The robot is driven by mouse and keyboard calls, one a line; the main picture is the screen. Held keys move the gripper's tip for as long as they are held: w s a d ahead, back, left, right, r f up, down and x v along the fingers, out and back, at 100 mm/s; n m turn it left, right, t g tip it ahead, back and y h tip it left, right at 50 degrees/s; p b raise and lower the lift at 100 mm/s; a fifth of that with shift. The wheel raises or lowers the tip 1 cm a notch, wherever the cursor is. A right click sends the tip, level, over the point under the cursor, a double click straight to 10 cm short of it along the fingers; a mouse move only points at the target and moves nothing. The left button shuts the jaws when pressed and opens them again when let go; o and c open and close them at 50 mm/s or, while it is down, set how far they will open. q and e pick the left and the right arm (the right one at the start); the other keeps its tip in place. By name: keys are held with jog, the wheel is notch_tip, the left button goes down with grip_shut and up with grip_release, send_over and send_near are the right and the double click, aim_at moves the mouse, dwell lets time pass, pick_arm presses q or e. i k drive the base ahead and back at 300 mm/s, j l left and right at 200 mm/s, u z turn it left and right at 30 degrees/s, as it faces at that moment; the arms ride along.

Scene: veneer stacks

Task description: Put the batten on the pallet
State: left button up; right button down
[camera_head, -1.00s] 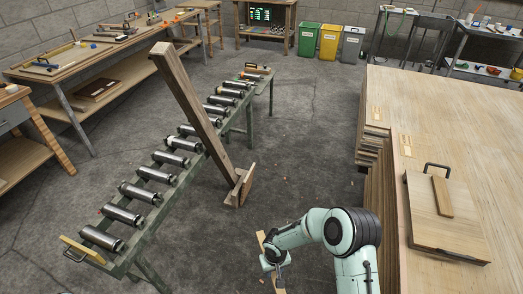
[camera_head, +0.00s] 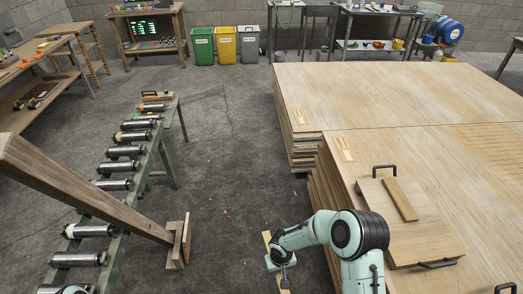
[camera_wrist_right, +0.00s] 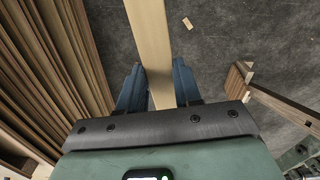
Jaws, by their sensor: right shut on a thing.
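The batten, a long narrow strip of pale wood (camera_wrist_right: 148,30), is between the two blue fingers of my right gripper (camera_wrist_right: 157,82) in the right wrist view. The gripper is shut on it, and the far end runs out of frame. In the head view, part of the batten (camera_head: 267,240) shows beside my right gripper (camera_head: 284,270), low in front of the veneer stack. The wrist hides some of it. I cannot make out a pallet for certain. My left gripper is out of view.
The veneer stacks (camera_head: 400,95) fill the right side. A handled board (camera_head: 415,240) with a pale strip (camera_head: 400,199) lies on the nearer one. A roller conveyor (camera_head: 150,165) and leaning wooden beam (camera_head: 80,190) stand left. Bare floor (camera_head: 225,150) lies between.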

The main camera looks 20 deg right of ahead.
aim_at(419, 234)
jog(key=i+z, duration=0.3)
jog(key=z, duration=0.2)
jog(key=i+j+z, duration=0.2)
jog(key=z, duration=0.25)
jog(key=i+j+z, duration=0.25)
jog(key=z, duration=0.25)
jog(key=i+j+z, duration=0.15)
jog(key=j+z, duration=0.3)
jog(key=i+j+z, duration=0.15)
jog(key=j+z, duration=0.15)
jog(key=z, duration=0.2)
